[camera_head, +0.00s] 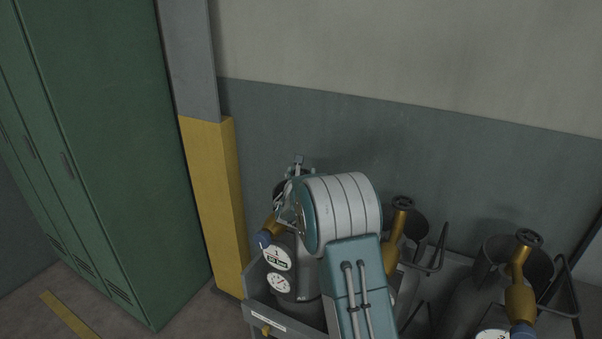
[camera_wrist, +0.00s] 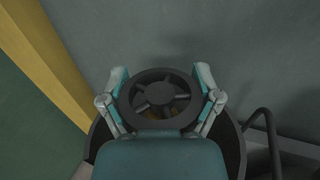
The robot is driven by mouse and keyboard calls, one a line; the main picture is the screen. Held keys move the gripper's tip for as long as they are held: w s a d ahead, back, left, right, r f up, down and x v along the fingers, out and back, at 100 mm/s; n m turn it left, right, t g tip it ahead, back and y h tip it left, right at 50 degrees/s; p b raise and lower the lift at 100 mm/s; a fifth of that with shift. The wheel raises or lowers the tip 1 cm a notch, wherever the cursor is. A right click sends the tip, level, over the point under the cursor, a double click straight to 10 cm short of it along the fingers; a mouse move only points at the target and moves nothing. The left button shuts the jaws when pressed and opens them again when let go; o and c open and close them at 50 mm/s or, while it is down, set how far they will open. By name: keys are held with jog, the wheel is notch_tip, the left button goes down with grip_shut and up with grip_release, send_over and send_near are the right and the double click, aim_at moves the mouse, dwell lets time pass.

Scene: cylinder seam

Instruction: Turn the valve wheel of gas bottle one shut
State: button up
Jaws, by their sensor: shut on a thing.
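In the head view my gripper (camera_head: 290,191) is at the top of bottle one. My wrist and arm hide most of the wheel and valve there.
Two more bottles with brass valves (camera_head: 393,250) (camera_head: 520,300) stand to the right in the grey rack (camera_head: 262,318). A yellow and grey post (camera_head: 216,190) and green lockers (camera_head: 115,150) are close on the left. The wall (camera_head: 440,150) is behind.

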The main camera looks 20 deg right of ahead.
jog(key=shift+m+g+h, duration=0.4)
jog(key=shift+m+h, duration=0.1)
jog(key=shift+h, duration=0.2)
jog(key=m+g+h, duration=0.3)
jog(key=g, duration=0.1)
jog(key=m+g+h, duration=0.2)
jog(key=shift+s+d+m+g+h, duration=0.2)
jog(key=shift+s+m+g+h, duration=0.1)
jog(key=shift+g, duration=0.1)
jog(key=m+g, duration=0.1)
jog(key=g, duration=0.1)
jog(key=m+g+h, duration=0.1)
jog(key=m+g, duration=0.1)
jog(key=g, duration=0.1)
jog(key=shift+s+d+f+h, duration=0.1)
jog(key=shift+s+h, duration=0.1)
jog(key=shift+h, duration=0.1)
jog(key=shift+s+m+g, duration=0.2)
jog(key=shift+m+g, duration=1.1)
jog(key=shift+g, duration=0.4)
jog(key=shift+s+m+g, duration=0.1)
jog(key=shift+m+g, duration=0.4)
jog(key=shift+g, duration=0.3)
jog(key=shift+r, duration=0.2)
jog(key=o, duration=0.9)
jog(key=shift+f, duration=0.1)
